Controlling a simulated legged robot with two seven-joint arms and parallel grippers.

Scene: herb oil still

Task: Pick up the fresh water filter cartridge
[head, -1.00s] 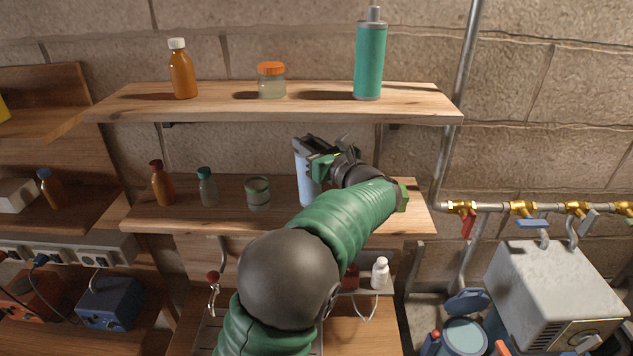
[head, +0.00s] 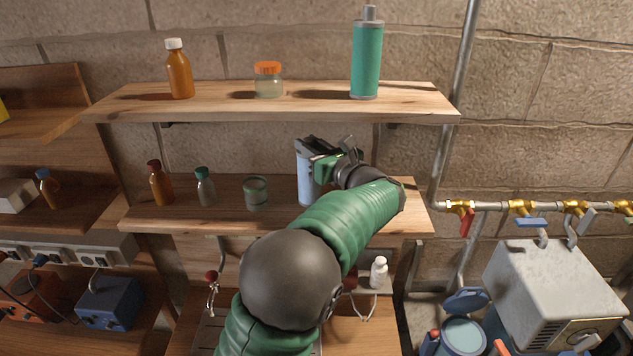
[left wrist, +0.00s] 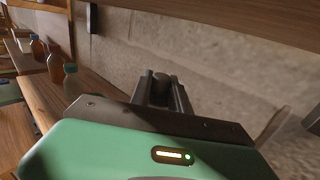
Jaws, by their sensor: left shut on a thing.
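The filter cartridge (head: 307,183) is a pale blue-white upright cylinder at the right part of the lower wall shelf. My left gripper (head: 312,146) is shut on its upper end, with the wrist coming in from the right. The cartridge's base appears at shelf level; I cannot tell whether it still touches. In the left wrist view the dark fingers (left wrist: 162,90) show beyond the green gripper housing, and the cartridge is hidden there. My right gripper is not in view.
On the lower shelf (head: 228,218) stand a jar (head: 256,194), a green-capped bottle (head: 205,187) and an amber bottle (head: 161,184). The upper shelf (head: 220,103) overhangs close above, holding a teal bottle (head: 366,60). Pipes with valves (head: 461,208) are at right.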

